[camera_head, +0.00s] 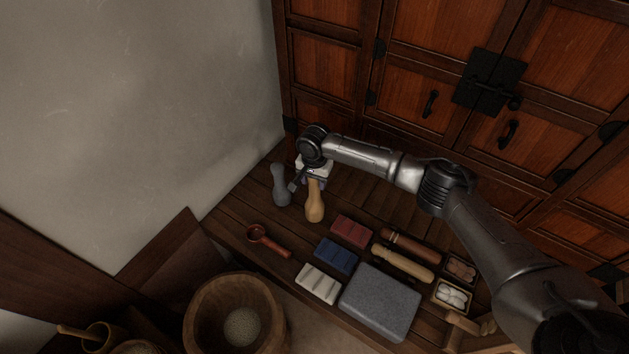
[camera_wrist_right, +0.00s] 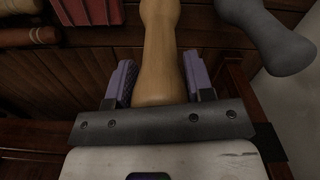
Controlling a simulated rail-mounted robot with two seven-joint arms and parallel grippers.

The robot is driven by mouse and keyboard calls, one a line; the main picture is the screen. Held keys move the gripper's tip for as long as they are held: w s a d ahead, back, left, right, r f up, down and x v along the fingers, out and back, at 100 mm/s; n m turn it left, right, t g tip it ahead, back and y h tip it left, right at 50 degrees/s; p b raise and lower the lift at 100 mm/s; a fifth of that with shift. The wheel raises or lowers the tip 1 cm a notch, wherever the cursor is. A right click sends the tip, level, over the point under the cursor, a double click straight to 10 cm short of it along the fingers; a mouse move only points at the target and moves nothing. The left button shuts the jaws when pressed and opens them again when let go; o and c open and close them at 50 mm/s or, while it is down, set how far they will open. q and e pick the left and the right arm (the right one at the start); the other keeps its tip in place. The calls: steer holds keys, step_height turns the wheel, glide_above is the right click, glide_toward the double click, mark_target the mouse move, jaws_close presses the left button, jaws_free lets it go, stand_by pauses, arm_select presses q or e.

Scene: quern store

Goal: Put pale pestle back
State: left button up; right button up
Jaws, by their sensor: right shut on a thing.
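The pale wooden pestle (camera_head: 315,208) is at the back left of the dark plank table (camera_head: 229,221), its wide end towards the front. My right gripper (camera_head: 314,181) is shut on its far end. In the right wrist view, the pestle (camera_wrist_right: 158,50) runs out from between the purple finger pads of my right gripper (camera_wrist_right: 159,85). I cannot tell whether the pestle touches the table. A grey pestle (camera_head: 280,186) stands just left of it, apart from the gripper; it also shows in the right wrist view (camera_wrist_right: 268,35). My left gripper is out of view.
A red-brown ladle (camera_head: 268,242), red (camera_head: 351,231), blue (camera_head: 336,256) and white (camera_head: 318,284) blocks, a grey slab (camera_head: 380,302) and rolling pins (camera_head: 402,263) lie nearer. A wooden tub (camera_head: 275,298) stands in front. A cabinet (camera_head: 420,60) closes off the back.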

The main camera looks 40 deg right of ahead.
steer(key=shift+w+r, duration=0.1)
steer(key=o, duration=1.2)
steer(key=shift+d, duration=0.1)
step_height(320, 180, up, 10)
steer(key=p, duration=0.6)
steer(key=shift+r, duration=1)
